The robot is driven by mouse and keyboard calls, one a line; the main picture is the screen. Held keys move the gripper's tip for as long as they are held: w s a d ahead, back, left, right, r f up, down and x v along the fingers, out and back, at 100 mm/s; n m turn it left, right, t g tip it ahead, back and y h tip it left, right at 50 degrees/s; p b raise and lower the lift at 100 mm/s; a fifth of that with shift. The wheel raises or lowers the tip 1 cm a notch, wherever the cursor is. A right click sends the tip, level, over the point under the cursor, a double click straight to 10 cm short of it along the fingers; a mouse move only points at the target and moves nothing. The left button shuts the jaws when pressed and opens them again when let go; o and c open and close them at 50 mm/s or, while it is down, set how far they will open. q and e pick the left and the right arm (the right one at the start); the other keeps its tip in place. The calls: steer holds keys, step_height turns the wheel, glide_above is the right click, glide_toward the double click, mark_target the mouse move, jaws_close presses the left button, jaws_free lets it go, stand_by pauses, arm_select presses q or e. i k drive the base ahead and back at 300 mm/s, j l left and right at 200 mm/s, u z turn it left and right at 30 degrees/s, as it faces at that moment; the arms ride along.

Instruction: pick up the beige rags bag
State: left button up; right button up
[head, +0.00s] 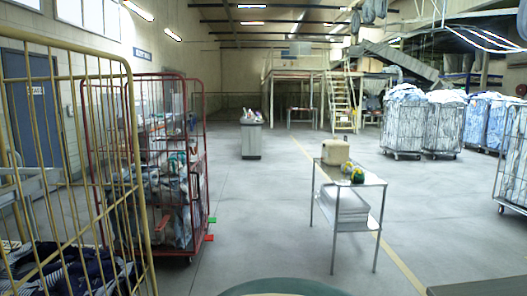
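A beige, box-shaped item (334,152) stands on the top of a small metal table (372,181), near its back left corner. It may be the beige rags bag, but it is too small to tell for sure. Two small yellow-green items (352,172) lie just in front of it on the same tabletop. Neither of my grippers is in view, and nothing is seen touching the beige item.
A white stack (343,200) lies on the table's lower shelf. A red roll cage (187,212) and a yellow one (140,190) stand at left. A grey bin (251,139) is behind. Loaded laundry cages (404,125) stand back right. Floor around the table is mostly clear.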

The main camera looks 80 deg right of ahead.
mark_target(335, 153)
steer(key=z, duration=3.15)
steer(key=i+j+u, duration=0.25)
steer(key=i, duration=0.4)
steer(key=i+l+u, duration=0.1)
steer(key=i+u, duration=0.15)
steer(key=i, duration=0.4)
steer(key=i+z, duration=0.15)
steer(key=i, duration=0.4)
steer(key=i+j+z, duration=0.1)
steer(key=i, duration=0.4)
steer(key=i+j+z, duration=0.15)
steer(key=i, duration=0.4)
steer(key=i+l+z, duration=0.1)
steer(key=i+z, duration=0.7)
steer(key=i+j+z, duration=0.1)
steer(key=i+z, duration=0.3)
steer(key=i+l+z, duration=0.15)
steer(key=i+z, duration=0.55)
steer(key=i, duration=0.15)
steer(key=i+j+z, duration=0.1)
steer(key=i+z, duration=0.25)
steer(key=i+l, duration=0.1)
steer(key=i, duration=1.55)
